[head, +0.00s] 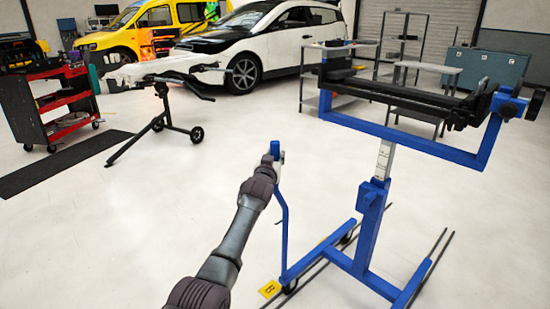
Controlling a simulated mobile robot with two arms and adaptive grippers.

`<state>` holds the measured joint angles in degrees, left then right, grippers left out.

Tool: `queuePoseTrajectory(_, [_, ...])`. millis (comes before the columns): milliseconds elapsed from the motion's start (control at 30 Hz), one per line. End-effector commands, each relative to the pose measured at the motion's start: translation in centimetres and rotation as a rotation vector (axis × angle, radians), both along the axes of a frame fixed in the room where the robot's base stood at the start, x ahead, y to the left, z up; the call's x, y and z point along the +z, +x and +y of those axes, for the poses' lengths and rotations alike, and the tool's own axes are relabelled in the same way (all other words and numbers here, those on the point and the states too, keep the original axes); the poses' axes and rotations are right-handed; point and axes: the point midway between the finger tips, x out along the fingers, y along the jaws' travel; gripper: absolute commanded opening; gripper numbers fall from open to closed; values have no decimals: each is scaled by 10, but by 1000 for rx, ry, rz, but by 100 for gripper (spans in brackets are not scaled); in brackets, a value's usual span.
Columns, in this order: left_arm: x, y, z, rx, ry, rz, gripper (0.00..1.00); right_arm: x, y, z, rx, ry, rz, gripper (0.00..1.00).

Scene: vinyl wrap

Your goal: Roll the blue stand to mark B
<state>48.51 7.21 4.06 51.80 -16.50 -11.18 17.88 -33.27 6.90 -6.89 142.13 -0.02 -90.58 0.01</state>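The blue stand (370,225) is upright at the right, with a blue fork on top that carries a black roller bed (400,92). Its base has legs and casters on the floor. A thin bent blue handle bar (285,225) rises from the left leg. Mark B is a yellow tag (269,289) on the floor, just left of a front caster (290,286). My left gripper (278,154) is at the top of the handle bar and overlaps it. Its fingers are too small and covered to tell how they are set. My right gripper is out of view.
Dark parallel floor lines (430,270) run by the stand's base. A black tripod stand (160,115) with wheels holds a white panel at the left. A red cart (50,105) and dark mat (60,165) lie farther left. Cars and grey tables are behind. The middle floor is clear.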

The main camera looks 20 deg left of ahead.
Motion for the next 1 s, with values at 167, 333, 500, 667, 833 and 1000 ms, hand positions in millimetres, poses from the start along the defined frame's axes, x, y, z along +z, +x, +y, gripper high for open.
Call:
queuePoseTrajectory(167, [0,0,0,-1,0,0,58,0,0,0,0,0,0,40])
queuePoseTrajectory(333, [0,0,0,0,0,1,58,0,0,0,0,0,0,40])
queuePoseTrajectory(500, [-1,-2,0,0,0,1,58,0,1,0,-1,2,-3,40])
queuePoseTrajectory(667, [-2,-13,-1,2,1,0,58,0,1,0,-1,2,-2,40])
queuePoseTrajectory(833, [-2,-36,-8,-2,1,0,58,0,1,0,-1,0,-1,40])
queuePoseTrajectory(1000, [-2,-64,-13,-2,0,0,58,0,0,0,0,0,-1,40])
